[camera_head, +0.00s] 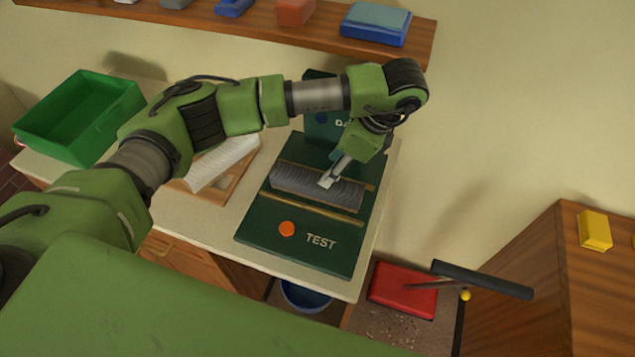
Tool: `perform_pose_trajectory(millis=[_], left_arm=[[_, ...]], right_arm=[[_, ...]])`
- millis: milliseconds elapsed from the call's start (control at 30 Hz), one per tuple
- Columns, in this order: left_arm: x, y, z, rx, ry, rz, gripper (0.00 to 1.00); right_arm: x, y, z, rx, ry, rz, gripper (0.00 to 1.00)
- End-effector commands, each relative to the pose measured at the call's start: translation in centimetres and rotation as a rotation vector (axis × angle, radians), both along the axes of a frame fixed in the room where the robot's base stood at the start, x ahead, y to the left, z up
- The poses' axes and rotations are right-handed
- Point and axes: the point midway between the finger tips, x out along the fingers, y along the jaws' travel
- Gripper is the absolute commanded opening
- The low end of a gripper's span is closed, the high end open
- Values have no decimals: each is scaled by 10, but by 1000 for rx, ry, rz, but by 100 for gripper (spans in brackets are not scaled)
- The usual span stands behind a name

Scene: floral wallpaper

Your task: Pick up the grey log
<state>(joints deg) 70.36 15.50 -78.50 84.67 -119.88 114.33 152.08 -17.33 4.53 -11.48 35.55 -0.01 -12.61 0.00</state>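The grey log (297,183) is a ridged grey piece lying across a dark green board (258,223) marked TEST, on the light worktop. My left arm comes in from the left and bends down over the board. My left gripper (327,181) points down at the middle of the log, its tips at or touching the log's upper surface. The fingers are small here and overlap each other, so I cannot tell if they are open or closed on the log. My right gripper is not in view.
An orange button (287,229) sits on the board's front. A pale ridged piece (222,163) lies on a wooden tray left of it, partly behind my arm. A green bin (75,118) stands at the left. A wall shelf (262,30) holds several blocks. A red box (402,288) is below right.

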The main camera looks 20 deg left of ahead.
Motion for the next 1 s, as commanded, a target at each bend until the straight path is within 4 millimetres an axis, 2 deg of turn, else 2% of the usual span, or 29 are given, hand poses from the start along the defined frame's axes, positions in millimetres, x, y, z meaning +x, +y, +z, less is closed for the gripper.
perform_pose_trajectory(millis=[33,200,367,467,567,700,1000], left_arm=[[-1,5,-9,0,4,3,43],[0,13,-29,-1,1,0,43],[0,17,-38,-1,1,-1,43],[-1,23,-46,-1,3,0,43],[-2,30,-58,-1,4,0,43],[-1,36,-77,-2,2,-1,43],[0,37,-85,-4,0,-2,43]], right_arm=[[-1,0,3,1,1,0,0],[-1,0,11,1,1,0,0],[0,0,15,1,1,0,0],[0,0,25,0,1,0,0],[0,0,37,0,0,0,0],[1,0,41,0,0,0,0],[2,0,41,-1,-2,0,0]])
